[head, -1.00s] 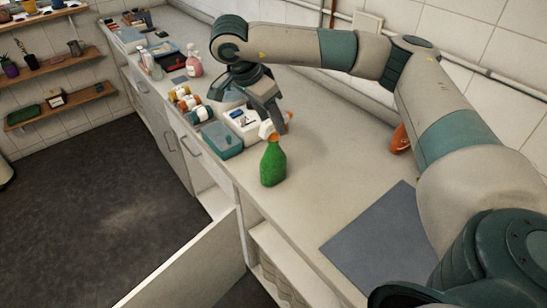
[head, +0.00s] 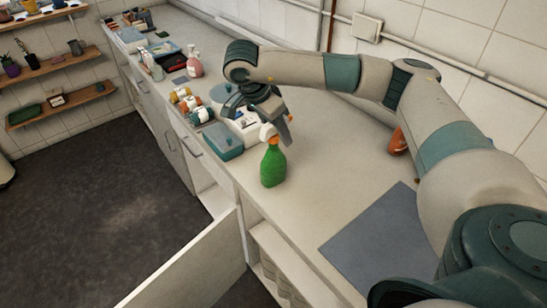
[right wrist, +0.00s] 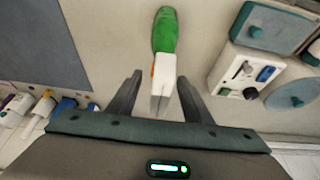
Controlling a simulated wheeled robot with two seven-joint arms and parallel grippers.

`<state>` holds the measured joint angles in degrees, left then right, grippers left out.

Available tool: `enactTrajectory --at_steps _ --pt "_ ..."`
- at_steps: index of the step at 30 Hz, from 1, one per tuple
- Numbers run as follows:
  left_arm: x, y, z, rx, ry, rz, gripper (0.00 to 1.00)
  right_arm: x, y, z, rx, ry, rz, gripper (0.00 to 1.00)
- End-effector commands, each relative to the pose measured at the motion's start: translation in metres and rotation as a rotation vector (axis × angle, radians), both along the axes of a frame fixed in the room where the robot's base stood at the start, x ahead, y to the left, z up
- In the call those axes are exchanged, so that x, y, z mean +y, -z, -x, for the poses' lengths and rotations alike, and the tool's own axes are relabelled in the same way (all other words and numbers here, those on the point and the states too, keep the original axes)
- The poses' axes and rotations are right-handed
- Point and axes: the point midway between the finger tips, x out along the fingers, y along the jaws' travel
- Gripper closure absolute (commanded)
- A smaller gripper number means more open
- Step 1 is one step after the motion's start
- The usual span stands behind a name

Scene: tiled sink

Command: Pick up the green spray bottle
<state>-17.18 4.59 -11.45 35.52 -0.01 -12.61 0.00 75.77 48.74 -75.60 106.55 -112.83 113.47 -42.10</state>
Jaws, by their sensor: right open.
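The green spray bottle (head: 273,166) stands upright on the counter near its front edge, with a white and orange spray head on top. My right gripper (head: 268,122) is just behind and above the spray head in the head view. In the right wrist view the bottle (right wrist: 165,32) lies ahead, and its white head reaches in between the two open fingers (right wrist: 160,95). The fingers are apart from the head on both sides. The gripper is open and empty. My left gripper is not in view.
A teal-lidded box (head: 222,140) and a white device (head: 243,122) stand close left of the bottle. A grey mat (head: 375,245) lies to the right, with an orange-brown bottle (head: 398,142) near the wall. An opened cabinet door (head: 190,270) juts out below the counter.

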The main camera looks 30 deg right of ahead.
Motion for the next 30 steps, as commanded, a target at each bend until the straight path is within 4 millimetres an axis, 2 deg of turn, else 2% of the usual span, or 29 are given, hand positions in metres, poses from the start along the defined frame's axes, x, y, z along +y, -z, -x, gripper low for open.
enactTrajectory --at_steps 6,18,24,30 --pt "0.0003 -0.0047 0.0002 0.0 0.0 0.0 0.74 -0.0032 0.0078 -0.0003 -0.002 -0.001 0.0 0.55" --pt "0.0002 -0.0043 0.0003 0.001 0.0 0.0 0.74 -0.0029 0.0077 -0.0004 -0.002 -0.001 0.0 0.55" --pt "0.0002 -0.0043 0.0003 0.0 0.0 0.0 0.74 -0.0029 0.0076 -0.0004 -0.003 -0.001 0.0 1.0" --pt "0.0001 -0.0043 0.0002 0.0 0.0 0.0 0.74 -0.0028 0.0076 -0.0005 -0.003 -0.001 0.0 1.0"
